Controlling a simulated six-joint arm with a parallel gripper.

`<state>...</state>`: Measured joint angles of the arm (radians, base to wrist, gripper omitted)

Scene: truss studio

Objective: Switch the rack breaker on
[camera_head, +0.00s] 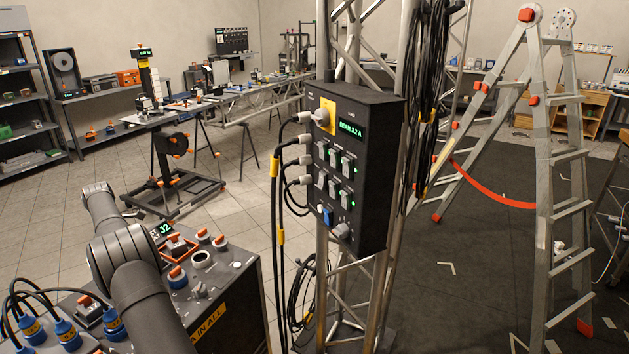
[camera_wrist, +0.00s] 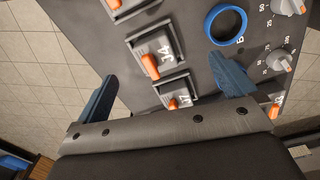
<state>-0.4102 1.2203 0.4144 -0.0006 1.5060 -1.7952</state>
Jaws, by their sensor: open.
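In the wrist view, a dark panel carries orange-levered switches in grey frames. In the head view, the orange-switch console (camera_head: 222,275) stands at lower left, partly hidden by my arm. My gripper cannot be made out there.
A blue ring (camera_wrist: 226,24) and grey knobs (camera_wrist: 281,60) are close to the right finger. A black distribution box (camera_head: 358,170) with a lit display hangs on the truss (camera_head: 345,280), with cables beside it. A ladder (camera_head: 545,170) stands right.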

